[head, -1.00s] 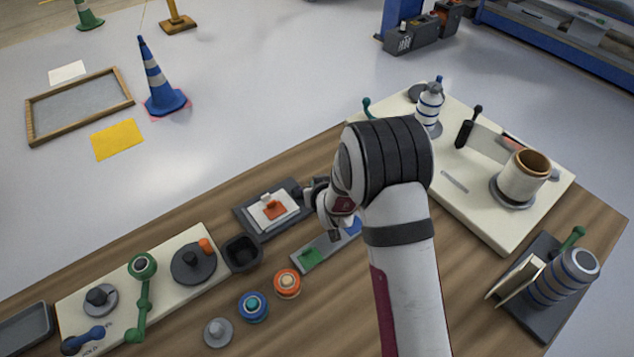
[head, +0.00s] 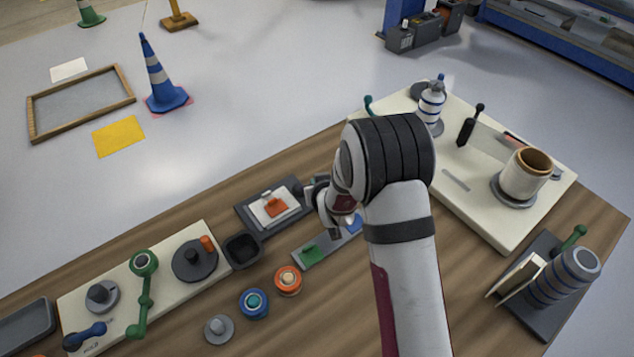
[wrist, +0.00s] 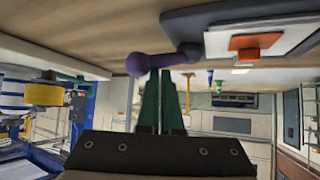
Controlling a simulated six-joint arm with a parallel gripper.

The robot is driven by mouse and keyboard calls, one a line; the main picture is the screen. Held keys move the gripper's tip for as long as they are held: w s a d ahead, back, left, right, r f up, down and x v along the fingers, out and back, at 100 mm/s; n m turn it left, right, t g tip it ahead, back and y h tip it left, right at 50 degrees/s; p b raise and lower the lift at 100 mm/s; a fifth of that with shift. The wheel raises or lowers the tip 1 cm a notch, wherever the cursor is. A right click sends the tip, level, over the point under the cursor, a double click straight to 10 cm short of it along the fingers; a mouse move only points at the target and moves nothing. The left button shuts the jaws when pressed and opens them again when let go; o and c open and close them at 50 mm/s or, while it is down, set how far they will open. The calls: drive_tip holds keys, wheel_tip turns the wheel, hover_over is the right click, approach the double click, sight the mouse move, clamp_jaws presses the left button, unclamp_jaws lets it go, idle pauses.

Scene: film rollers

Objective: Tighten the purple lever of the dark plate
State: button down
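The dark plate (head: 250,221) lies on the wooden table left of my gripper (head: 312,190), with a white sheet and an orange block (head: 275,207) on it. In the wrist view the plate (wrist: 190,30) is at upper right. The purple lever (wrist: 160,61) sticks out from the plate's edge to the left and ends in a round purple knob (wrist: 137,64). My gripper's green fingers (wrist: 160,72) are side by side, shut or nearly so. Their tips are at the lever, just right of the knob; contact is unclear. In the head view my arm hides the lever.
A black open box (head: 242,250) and a grey strip with green and blue patches (head: 325,244) lie near the plate. Orange (head: 288,280) and blue (head: 254,304) rollers stand in front. Pale boards with fixtures lie left (head: 190,310) and right (head: 490,225).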

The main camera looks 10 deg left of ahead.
drive_tip(key=shift+f, duration=0.15)
idle(0.5)
drive_tip(key=w, duration=0.1)
drive_tip(key=w+r, duration=0.2)
drive_tip(key=shift+w+a+r, duration=0.2)
drive_tip(key=shift+w+r, duration=0.05)
drive_tip(key=shift+w, duration=0.1)
drive_tip(key=s+r, duration=0.6)
drive_tip(key=s, duration=0.2)
drive_tip(key=w+d+r+m+g+h, duration=0.1)
drive_tip(key=w+r+m+g+h, duration=0.1)
drive_tip(key=w+m+g+h, duration=0.35)
drive_tip(key=shift+n+y, duration=0.45)
drive_tip(key=shift+y, duration=0.5)
drive_tip(key=x, duration=0.5)
drive_tip(key=w+x, duration=0.1)
drive_tip(key=x, duration=0.4)
drive_tip(key=shift+w+d+f, duration=0.15)
drive_tip(key=shift+w, duration=0.05)
drive_tip(key=s, duration=0.2)
drive_tip(key=shift+s, duration=0.35)
drive_tip(key=shift+s+f, duration=0.15)
drive_tip(key=shift+s, duration=0.35)
drive_tip(key=shift+s, duration=0.1)
